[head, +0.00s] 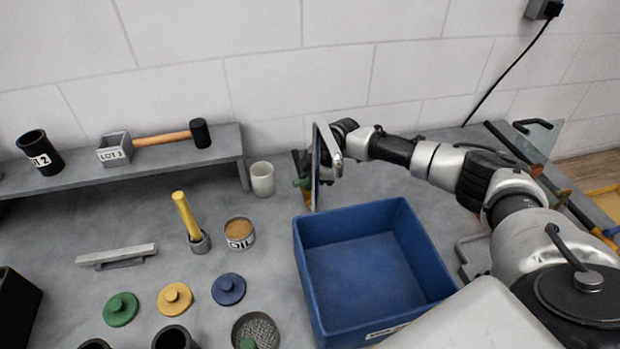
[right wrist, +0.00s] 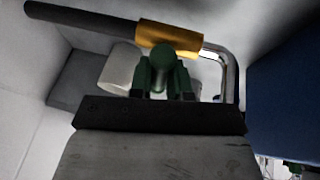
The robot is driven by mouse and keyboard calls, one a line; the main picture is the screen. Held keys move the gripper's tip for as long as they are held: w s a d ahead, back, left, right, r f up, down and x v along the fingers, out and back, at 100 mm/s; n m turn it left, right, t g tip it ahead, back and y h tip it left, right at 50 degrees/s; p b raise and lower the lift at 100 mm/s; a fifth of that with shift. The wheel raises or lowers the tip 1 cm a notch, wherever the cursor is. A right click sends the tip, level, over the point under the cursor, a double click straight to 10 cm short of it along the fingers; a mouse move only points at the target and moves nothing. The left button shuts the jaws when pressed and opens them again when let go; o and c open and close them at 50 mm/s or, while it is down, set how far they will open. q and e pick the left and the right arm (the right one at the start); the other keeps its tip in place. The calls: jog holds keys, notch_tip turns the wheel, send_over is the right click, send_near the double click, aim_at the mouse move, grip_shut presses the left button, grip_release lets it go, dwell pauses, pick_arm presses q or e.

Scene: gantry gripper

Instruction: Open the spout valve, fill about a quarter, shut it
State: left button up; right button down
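My right gripper (head: 305,181) is at the back of the bench, left of the blue bin's far corner, its wide plate seen edge-on. In the right wrist view, its short dark fingers (right wrist: 162,94) are at either side of a green valve handle (right wrist: 160,60). I cannot tell whether they press on it. A bent chrome pipe (right wrist: 232,70) with a yellow band (right wrist: 168,37) and dark end runs behind. A white cup (head: 262,178) stands left of the gripper; a pale cylinder (right wrist: 122,68) shows behind the handle. My left gripper is out of view.
The blue bin (head: 312,262) is empty. A raised shelf (head: 222,147) holds a mallet (head: 165,138) and a black cup (head: 38,150). An oil tin (head: 240,241), a yellow-handled tool (head: 186,214) and coloured lids (head: 175,299) stand on the bench at left.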

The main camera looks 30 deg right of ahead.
jog(key=shift+w+f+n+b, duration=0.1)
jog(key=shift+f+n+b, duration=0.05)
jog(key=shift+n+b, duration=0.7)
jog(key=n+g+b, duration=0.1)
jog(key=n+b, duration=0.1)
jog(key=shift+y+b, duration=0.4)
jog(key=n+g+b, duration=0.2)
jog(key=n+b, duration=0.1)
jog(key=shift+w+n, duration=0.15)
jog(key=shift+n, duration=0.2)
jog(key=n+g+b, duration=0.1)
jog(key=n+b, duration=0.1)
jog(key=n, duration=0.1)
jog(key=shift+w+n, duration=0.1)
jog(key=shift+n, duration=0.2)
jog(key=n+g+b, duration=0.2)
jog(key=n, duration=0.1)
jog(key=shift+r+n, duration=0.2)
jog(key=shift+n, duration=0.1)
jog(key=shift+w+a+r+n+g+h+b, duration=0.1)
jog(key=shift+n+g+h+b, duration=0.45)
jog(key=shift+n, duration=1.05)
